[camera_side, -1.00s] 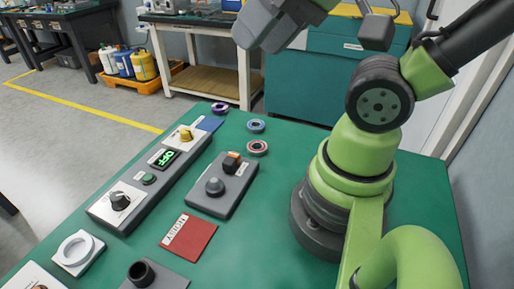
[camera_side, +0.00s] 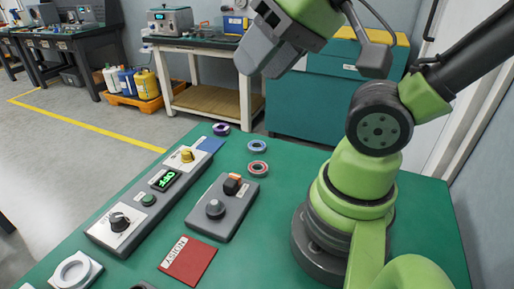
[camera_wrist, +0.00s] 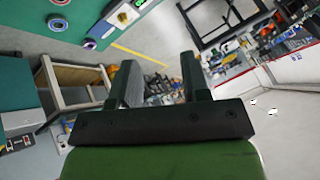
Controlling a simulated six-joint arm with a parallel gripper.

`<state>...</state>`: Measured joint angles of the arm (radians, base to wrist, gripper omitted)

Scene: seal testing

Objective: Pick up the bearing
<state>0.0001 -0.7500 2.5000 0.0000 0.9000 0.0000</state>
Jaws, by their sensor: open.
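Several small rings that look like bearings lie on the green table. The blue-rimmed one (camera_side: 257,146) and the red-rimmed one (camera_side: 258,168) lie to the right of a grey control box. A purple-dark one (camera_side: 221,129) lies farther back. I cannot tell which is the task's bearing. My gripper (camera_side: 262,50) is high above the table's far edge, apart from the rings. In the wrist view its fingers (camera_wrist: 158,68) are apart with nothing between them.
A long control panel (camera_side: 150,203) with a green OFF display and a smaller knob box (camera_side: 222,205) stand left of my base. A red "NOISY" mat (camera_side: 187,261) lies at the front. A white ring fixture (camera_side: 75,270) is at front left. The table right of the rings is clear.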

